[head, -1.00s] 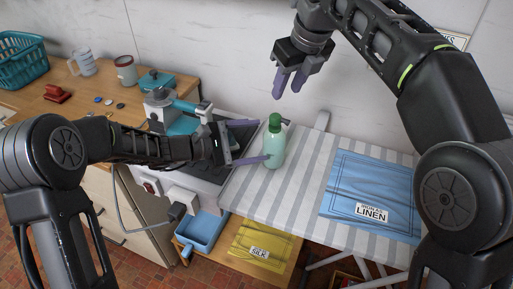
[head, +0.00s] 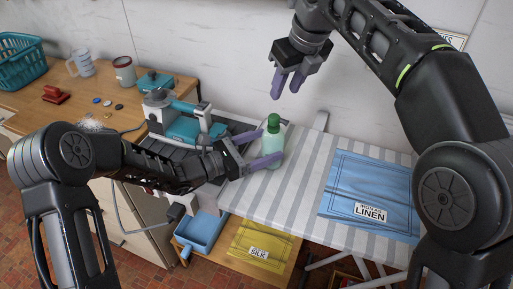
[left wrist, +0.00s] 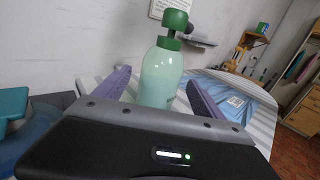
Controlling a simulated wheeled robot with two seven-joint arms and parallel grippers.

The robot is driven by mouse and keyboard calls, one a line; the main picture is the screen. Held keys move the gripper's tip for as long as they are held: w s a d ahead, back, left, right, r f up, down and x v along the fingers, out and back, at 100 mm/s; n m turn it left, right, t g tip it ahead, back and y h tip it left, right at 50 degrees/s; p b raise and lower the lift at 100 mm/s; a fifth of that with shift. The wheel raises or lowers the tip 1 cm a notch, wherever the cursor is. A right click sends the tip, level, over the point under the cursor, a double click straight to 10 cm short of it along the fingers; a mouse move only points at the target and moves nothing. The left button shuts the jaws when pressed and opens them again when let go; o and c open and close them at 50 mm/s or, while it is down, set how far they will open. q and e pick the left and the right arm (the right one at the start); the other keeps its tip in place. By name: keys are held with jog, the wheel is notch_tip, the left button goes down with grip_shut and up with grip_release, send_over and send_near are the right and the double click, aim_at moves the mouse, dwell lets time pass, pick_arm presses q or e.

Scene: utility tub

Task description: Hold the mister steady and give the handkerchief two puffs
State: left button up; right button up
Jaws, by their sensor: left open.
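The mister, a pale green bottle (head: 273,150) with a dark green spray top, stands upright on the striped ironing board. My left gripper (head: 262,148) is open, its two purple fingers on either side of the bottle. In the left wrist view the bottle (left wrist: 160,78) rises between the spread fingers, and contact cannot be made out. The blue handkerchief labelled linen (head: 372,185) lies flat on the board at the right. A yellow cloth labelled silk (head: 263,240) lies on a lower shelf. My right gripper (head: 284,90) hangs above the board near the wall, with its fingers apart and empty.
The striped ironing board (head: 292,190) has free room between bottle and handkerchief. A teal and grey iron (head: 190,125) stands just left of the bottle. A blue tub (head: 203,233) sits below. The wooden counter (head: 60,112) holds mugs, a basket and small items.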

aim_at(280, 139)
pick_arm(q)
jog(key=x, duration=0.5)
jog(key=shift+d, duration=0.15)
jog(key=shift+c, duration=0.4)
jog(key=c, duration=1.7)
jog(key=shift+o, duration=0.2)
pick_arm(e)
grip_shut()
